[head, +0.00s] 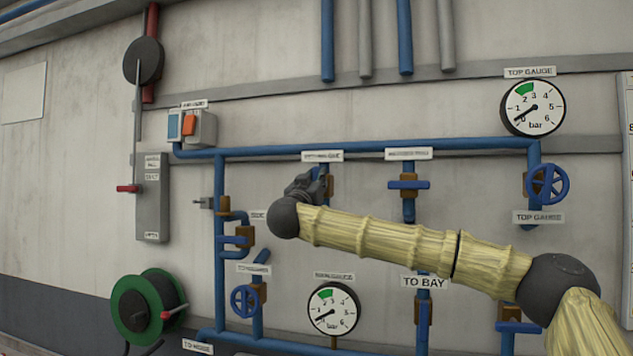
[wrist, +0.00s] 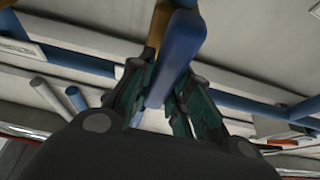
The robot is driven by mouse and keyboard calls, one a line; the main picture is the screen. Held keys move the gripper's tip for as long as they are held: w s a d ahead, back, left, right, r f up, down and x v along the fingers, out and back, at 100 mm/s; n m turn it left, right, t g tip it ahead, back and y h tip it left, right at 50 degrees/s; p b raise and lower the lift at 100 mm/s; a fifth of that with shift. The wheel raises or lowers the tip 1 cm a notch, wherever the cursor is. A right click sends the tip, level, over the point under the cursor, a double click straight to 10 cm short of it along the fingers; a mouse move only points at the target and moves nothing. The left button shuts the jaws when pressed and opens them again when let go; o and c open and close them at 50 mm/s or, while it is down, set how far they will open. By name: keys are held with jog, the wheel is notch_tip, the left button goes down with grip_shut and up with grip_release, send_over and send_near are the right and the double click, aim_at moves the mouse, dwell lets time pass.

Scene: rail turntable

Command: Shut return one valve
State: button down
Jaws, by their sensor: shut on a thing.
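The return one valve (head: 329,186) hangs from the blue header pipe below a label (head: 322,156) that is hard to read. My gripper (head: 306,187) is at this valve and covers much of it in the head view. In the wrist view, the valve's blue lever handle (wrist: 180,50) runs between the two dark fingers of my gripper (wrist: 165,90). The fingers are shut on the lever, one on each side. A brass-coloured valve body (wrist: 157,25) shows behind the lever. The lever's exact angle is hard to tell in the head view.
To the right, a similar valve has a crosswise blue handle (head: 409,185). A blue handwheel (head: 547,184) sits at far right, below the top gauge (head: 533,107). Another gauge (head: 333,309) is below my arm. A green hose reel (head: 148,308) is at lower left.

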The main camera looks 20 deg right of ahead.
jog(key=shift+s+f+m+g+h+b, duration=0.1)
jog(key=shift+m+g+h+b, duration=0.3)
jog(key=shift+m+b, duration=1.1)
jog(key=m+h+b, duration=0.1)
jog(key=b, duration=0.3)
jog(key=shift+d+g, duration=0.1)
jog(key=shift+g, duration=0.2)
jog(key=shift+m+b, duration=0.4)
jog(key=shift+m, duration=0.1)
jog(key=m+g+b, duration=0.1)
jog(key=m+g+h+b, duration=0.1)
jog(key=m, duration=0.1)
jog(key=m+b, duration=0.2)
jog(key=shift+s+d+f+g+h, duration=0.2)
jog(key=shift+f+g+h, duration=0.1)
jog(key=shift+g, duration=0.1)
jog(key=m+g+b, duration=0.1)
jog(key=m, duration=0.3)
jog(key=m+g+b, duration=0.2)
jog(key=m, duration=0.2)
jog(key=f+m+g+y+b, duration=0.1)
jog(key=m, duration=0.3)
jog(key=shift+s+d+g+b, duration=0.1)
jog(key=shift+d+g+b, duration=0.2)
jog(key=shift+d, duration=0.05)
jog(key=shift+m, duration=0.3)
jog(key=c, duration=1.3)
grip_release()
jog(key=shift+r, duration=0.1)
